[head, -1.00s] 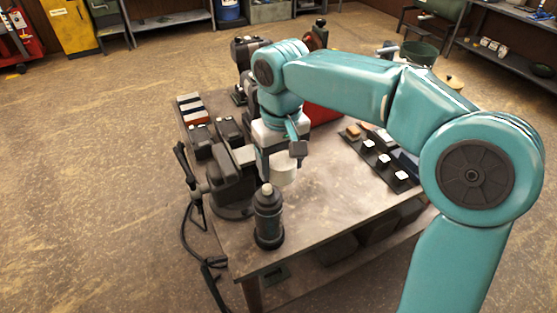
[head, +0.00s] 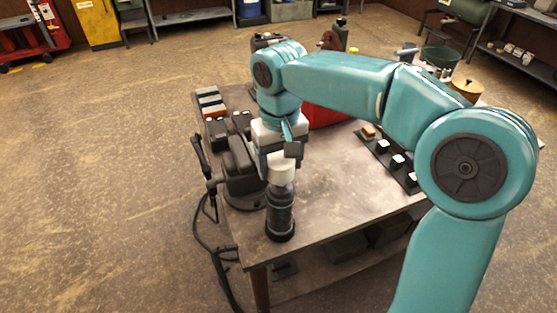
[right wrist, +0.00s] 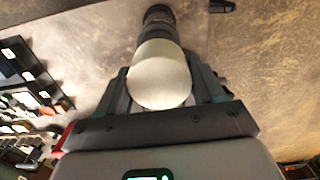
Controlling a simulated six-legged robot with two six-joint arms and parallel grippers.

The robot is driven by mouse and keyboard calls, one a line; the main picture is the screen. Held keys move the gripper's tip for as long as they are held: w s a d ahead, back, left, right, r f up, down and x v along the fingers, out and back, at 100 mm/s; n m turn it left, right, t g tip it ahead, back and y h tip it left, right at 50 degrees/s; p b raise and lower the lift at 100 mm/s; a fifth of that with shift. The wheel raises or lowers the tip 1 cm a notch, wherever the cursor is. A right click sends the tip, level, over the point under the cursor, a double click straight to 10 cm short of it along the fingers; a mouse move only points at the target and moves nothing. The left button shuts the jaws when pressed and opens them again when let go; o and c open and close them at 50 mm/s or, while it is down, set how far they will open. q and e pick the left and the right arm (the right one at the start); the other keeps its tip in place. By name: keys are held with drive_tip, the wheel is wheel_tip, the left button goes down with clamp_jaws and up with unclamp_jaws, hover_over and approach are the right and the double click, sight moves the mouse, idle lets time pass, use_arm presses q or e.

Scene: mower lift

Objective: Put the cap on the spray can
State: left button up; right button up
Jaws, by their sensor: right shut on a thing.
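The spray can (head: 280,215) is dark and stands upright near the front edge of the workbench. My right gripper (head: 281,165) is above it, shut on the white cap (head: 281,176). In the head view the cap's lower edge is at the can's top; I cannot tell whether they touch. In the right wrist view the cap (right wrist: 160,80) sits between the two fingers of my right gripper (right wrist: 160,92), and the dark can (right wrist: 158,18) shows beyond it, its top hidden by the cap. My left gripper is not in view.
The workbench (head: 330,205) is bare right of the can. A dark vise-like tool (head: 243,172) stands close on the left. Dark racks with small blocks (head: 397,160) lie at the right. A red box (head: 325,115) is behind my arm.

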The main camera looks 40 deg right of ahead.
sight(281, 175)
wheel_tip(281, 175, down, 3)
drive_tip(key=shift+s+d+f+b, duration=0.15)
drive_tip(key=shift+f+b, duration=0.05)
drive_tip(key=shift+b, duration=1.05)
drive_tip(key=shift+f, duration=0.3)
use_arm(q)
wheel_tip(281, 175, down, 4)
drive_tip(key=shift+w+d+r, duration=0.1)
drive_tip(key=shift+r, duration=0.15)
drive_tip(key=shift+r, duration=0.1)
use_arm(e)
drive_tip(key=shift+r, duration=0.1)
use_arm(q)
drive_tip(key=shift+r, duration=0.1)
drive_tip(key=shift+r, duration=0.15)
use_arm(e)
drive_tip(key=shift+r, duration=0.15)
use_arm(q)
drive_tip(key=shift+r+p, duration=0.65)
drive_tip(key=shift+p, duration=0.2)
use_arm(e)
drive_tip(key=shift+r, duration=0.65)
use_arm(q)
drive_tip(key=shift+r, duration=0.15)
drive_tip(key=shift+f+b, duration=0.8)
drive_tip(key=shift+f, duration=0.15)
use_arm(e)
drive_tip(key=shift+f, duration=1.25)
